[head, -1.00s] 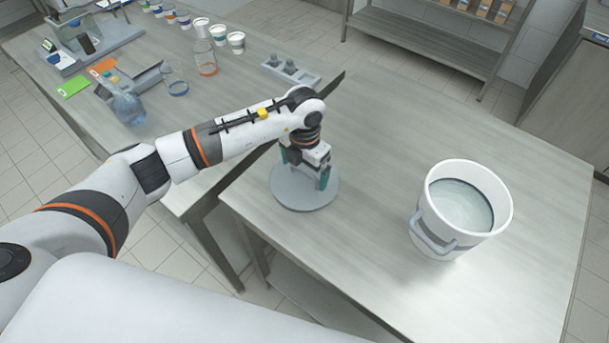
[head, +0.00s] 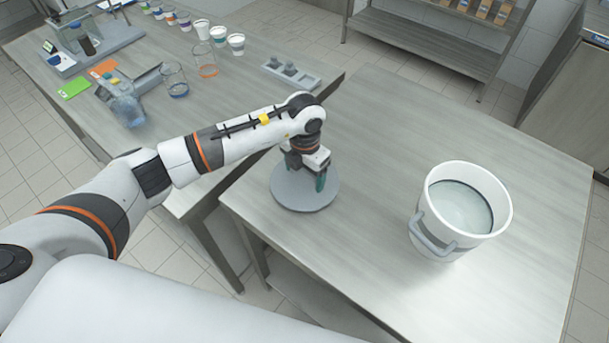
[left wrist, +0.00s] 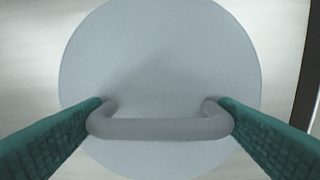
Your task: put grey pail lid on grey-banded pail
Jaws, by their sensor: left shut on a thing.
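The grey pail lid (head: 290,195) is a flat round disc at the left front part of the near table. It also fills the left wrist view (left wrist: 160,60), with its bar handle (left wrist: 160,128) across the lower middle. My left gripper (head: 317,183) is over the lid, and its teal fingers are shut on the two ends of the handle. I cannot tell whether the lid touches the table. The grey-banded pail (head: 428,205) is white, upright and open at the top, to the right on the same table. Pale contents show inside it. My right gripper is not in view.
A second table (head: 215,105) at the back left holds cups (head: 236,42), glass jars, a clear jug (head: 127,108) and a grey block with knobs (head: 291,72). The table top (head: 375,170) between lid and pail is clear. A shelf (head: 425,40) stands behind.

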